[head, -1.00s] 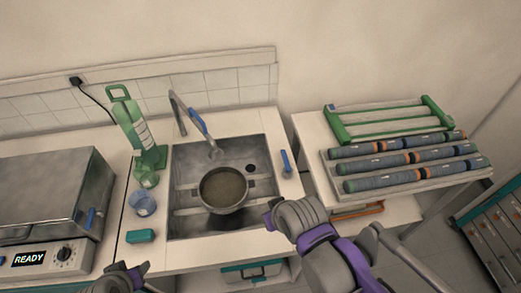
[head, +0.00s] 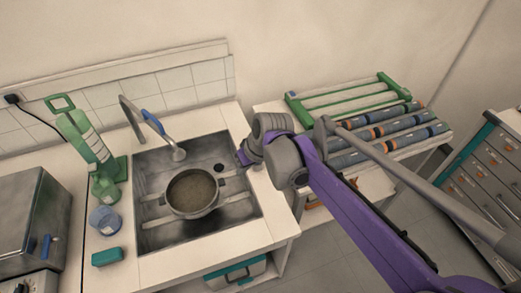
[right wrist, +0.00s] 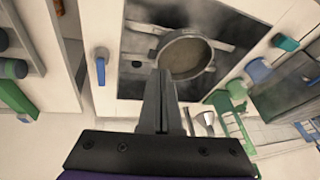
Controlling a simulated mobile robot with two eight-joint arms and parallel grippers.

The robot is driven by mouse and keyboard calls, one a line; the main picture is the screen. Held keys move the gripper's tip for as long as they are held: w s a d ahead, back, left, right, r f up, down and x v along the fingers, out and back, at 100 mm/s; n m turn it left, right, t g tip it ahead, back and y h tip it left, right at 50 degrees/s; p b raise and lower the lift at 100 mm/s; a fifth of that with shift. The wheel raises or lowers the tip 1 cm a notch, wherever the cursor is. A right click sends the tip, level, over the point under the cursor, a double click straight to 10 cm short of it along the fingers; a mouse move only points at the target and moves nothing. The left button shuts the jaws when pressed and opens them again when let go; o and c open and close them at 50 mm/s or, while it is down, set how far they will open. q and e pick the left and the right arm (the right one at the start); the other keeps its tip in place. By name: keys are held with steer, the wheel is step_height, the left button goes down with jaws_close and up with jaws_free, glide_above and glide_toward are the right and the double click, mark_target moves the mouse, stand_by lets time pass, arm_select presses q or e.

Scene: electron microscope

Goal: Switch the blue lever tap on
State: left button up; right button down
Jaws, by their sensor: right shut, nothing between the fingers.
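The blue lever tap (right wrist: 101,70) stands on the white counter beside the sink (right wrist: 135,28) in the right wrist view, left of my fingertips and apart from them. In the head view it is hidden behind my right gripper (head: 240,158), which is over the counter at the sink's right edge. In the right wrist view my right gripper (right wrist: 158,76) is shut and empty, its fingertips over the sink edge. The sink also shows in the head view (head: 152,165). My left gripper is out of view.
A rack of tubes (head: 380,128) is at the right.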

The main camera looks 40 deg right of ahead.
arm_select(q)
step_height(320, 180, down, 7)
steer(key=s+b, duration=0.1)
steer(key=b, duration=0.4)
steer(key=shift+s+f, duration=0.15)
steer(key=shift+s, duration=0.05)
arm_select(e)
steer(key=w+d+f+y, duration=0.1)
steer(key=w+d+f, duration=0.1)
steer(key=d, duration=0.6)
steer(key=w+d+f+t+y, duration=0.1)
steer(key=w+d+f, duration=0.2)
steer(key=d, duration=0.6)
steer(key=w+d+f, duration=0.3)
steer(key=w+d, duration=0.1)
steer(key=d, duration=0.4)
steer(key=shift+d+m+t+y, duration=0.35)
steer(key=shift+m+t+y, duration=0.05)
steer(key=shift+w, duration=0.1)
